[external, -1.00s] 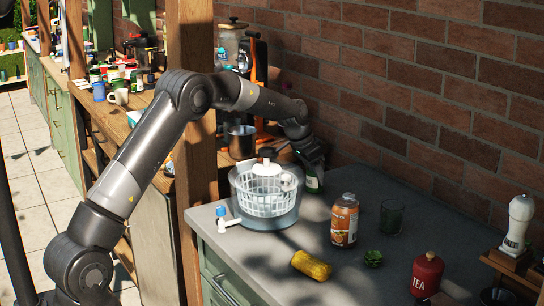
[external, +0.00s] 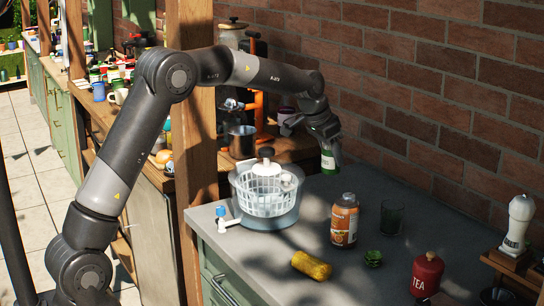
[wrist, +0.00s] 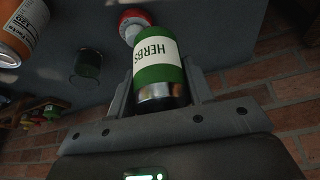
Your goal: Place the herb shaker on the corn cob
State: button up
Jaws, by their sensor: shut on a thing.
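The herb shaker is a green bottle with a white "HERBS" label and a silver band. In the wrist view the herb shaker (wrist: 158,68) sits between the fingers of my gripper (wrist: 155,90), which is shut on it. In the external view my gripper (external: 325,145) holds the herb shaker (external: 328,163) above the back of the counter, by the brick wall. The yellow corn cob (external: 311,265) lies on the counter near its front edge, below and apart from the shaker.
A salad spinner (external: 266,195) stands left of the shaker. A white grinder (external: 518,222) stands far right.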

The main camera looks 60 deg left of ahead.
jog(key=s+d+r+m+h, duration=0.1)
jog(key=s+d+r, duration=0.2)
jog(key=s+d, duration=0.55)
jog(key=s+d+r+m, duration=0.15)
jog(key=s+d, duration=0.35)
jog(key=d, duration=0.6)
jog(key=s+d+m, duration=0.1)
jog(key=s+d, duration=0.5)
jog(key=s, duration=0.3)
jog(key=s+d+m, duration=0.1)
jog(key=s+d, duration=0.4)
jog(key=s, duration=0.3)
send_over(312, 258)
jog(key=shift+g+h, duration=0.3)
notch_tip(312, 258, down, 7)
jog(key=shift+f, duration=1.95)
jog(key=o, duration=1)
jog(key=shift+f, duration=0.15)
jog(key=shift+o, duration=0.2)
